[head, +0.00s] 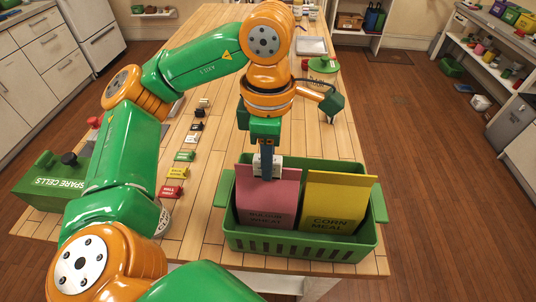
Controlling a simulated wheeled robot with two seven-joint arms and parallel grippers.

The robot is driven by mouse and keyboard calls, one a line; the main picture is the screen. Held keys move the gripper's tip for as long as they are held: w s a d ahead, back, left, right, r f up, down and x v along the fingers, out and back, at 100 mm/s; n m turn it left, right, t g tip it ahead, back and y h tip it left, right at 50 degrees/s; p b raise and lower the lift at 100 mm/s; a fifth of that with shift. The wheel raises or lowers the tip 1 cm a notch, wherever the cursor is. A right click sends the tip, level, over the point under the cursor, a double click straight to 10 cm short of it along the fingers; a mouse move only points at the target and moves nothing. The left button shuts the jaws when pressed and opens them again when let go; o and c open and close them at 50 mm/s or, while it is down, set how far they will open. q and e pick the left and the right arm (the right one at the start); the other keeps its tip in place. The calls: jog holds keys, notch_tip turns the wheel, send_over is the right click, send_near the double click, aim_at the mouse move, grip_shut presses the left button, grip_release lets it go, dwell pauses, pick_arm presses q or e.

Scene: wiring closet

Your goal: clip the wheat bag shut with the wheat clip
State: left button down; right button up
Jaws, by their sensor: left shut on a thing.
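A pink bag (267,207) stands upright in the left part of a green crate (300,246); its dark print is partly legible and includes "WHEAT". My left gripper (266,158) points down above this bag's top edge. It is shut on a small whitish clip (276,167), which sits at the middle of the top edge. The gripper hides part of the clip, and I cannot tell whether the clip grips the bag or only touches it. I cannot read a label on the clip. My right gripper is not in view.
A yellow "CORN MEAL" bag (336,205) stands beside the pink bag. Left of the crate lie a red clip (171,191), a yellow clip (178,173), a green clip (185,156) and darker ones. A green "SPARE CELLS" box (55,184) stands at the table's left edge.

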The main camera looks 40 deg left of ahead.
pick_arm(q)
jog(key=c, duration=0.6)
grip_release()
notch_tip(320, 180, up, 7)
jog(key=p, duration=0.2)
jog(key=shift+f+p, duration=0.2)
jog(key=shift+p, duration=0.2)
jog(key=shift+r, duration=0.3)
jog(key=shift+f, duration=0.1)
